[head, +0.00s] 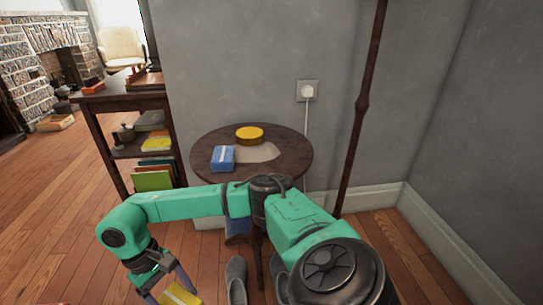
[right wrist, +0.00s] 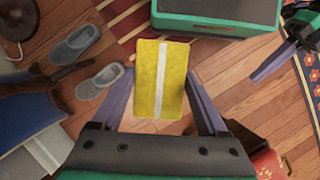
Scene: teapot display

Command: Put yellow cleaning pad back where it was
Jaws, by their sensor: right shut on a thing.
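The yellow cleaning pad (right wrist: 148,85) with a white stripe is between the purple fingers of my right gripper (right wrist: 160,105) in the right wrist view. In the head view the same pad (head: 180,297) is at the bottom left, partly cut off by the picture edge, below my right gripper (head: 167,280), which is shut on it. The pad is held over the wooden floor, left of the round table. A dark gripper, likely my left one (right wrist: 290,57), shows at the right edge of the right wrist view; its opening is unclear.
The round dark table (head: 205,146) holds a yellow round tin (head: 249,132), a blue-and-white pad (head: 223,157) and a pale sheet (head: 262,152). A wooden shelf (head: 120,97) with books stands left of it. Grey slippers (head: 236,278) lie on the floor. A pole (head: 364,95) stands right.

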